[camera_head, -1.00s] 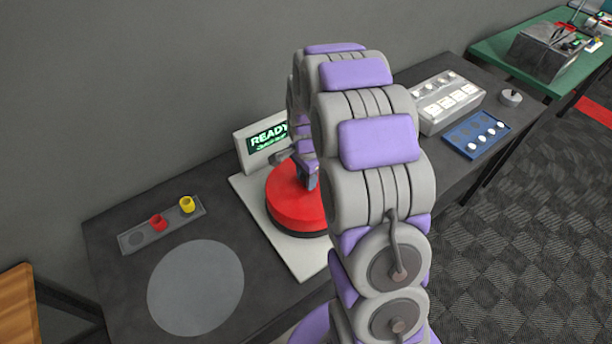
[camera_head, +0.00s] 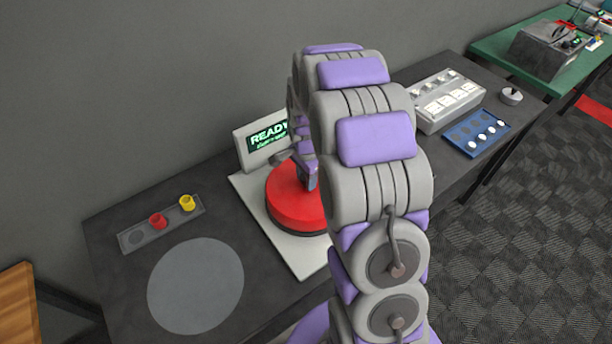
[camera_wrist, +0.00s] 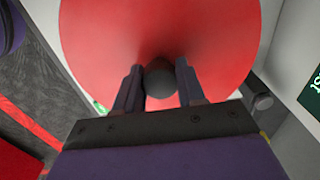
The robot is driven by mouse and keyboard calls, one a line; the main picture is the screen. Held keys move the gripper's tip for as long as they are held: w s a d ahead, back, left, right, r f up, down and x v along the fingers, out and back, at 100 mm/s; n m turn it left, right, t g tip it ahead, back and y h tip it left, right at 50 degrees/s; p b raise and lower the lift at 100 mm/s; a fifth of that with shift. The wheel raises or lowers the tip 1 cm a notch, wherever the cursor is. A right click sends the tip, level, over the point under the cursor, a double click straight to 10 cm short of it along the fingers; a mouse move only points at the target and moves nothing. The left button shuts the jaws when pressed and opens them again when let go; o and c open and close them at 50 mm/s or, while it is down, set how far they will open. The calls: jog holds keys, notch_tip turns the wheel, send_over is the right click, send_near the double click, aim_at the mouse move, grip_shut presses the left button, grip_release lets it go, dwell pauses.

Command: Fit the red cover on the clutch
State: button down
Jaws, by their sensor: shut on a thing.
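The red cover (camera_head: 294,205) is a round disc on top of a dark round base, the clutch (camera_head: 312,234), on a white plate (camera_head: 262,212). In the wrist view the red cover (camera_wrist: 210,40) fills the upper middle, with a dark round knob (camera_wrist: 160,82) at its centre. My gripper (camera_wrist: 160,88) has its two fingers on either side of the knob, shut on it. In the head view my gripper (camera_head: 310,180) is partly hidden by my arm, which also covers the cover's right side. The cover looks level; any gap under it is hard to judge.
A display reading READY (camera_head: 266,138) stands behind the plate. A grey strip (camera_head: 134,237) holds a red cup (camera_head: 158,221) and a yellow cup (camera_head: 187,203) at left. A grey disc (camera_head: 196,286) on the table is bare. A button box (camera_head: 447,100) and blue tray (camera_head: 478,132) sit right.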

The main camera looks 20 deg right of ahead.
jog(key=shift+f, duration=0.25)
dwell(0.3)
jog(key=shift+c, duration=0.9)
grip_release()
jog(key=shift+r, duration=0.1)
jog(key=shift+r+p, duration=1.15)
jog(key=shift+r, duration=2.25)
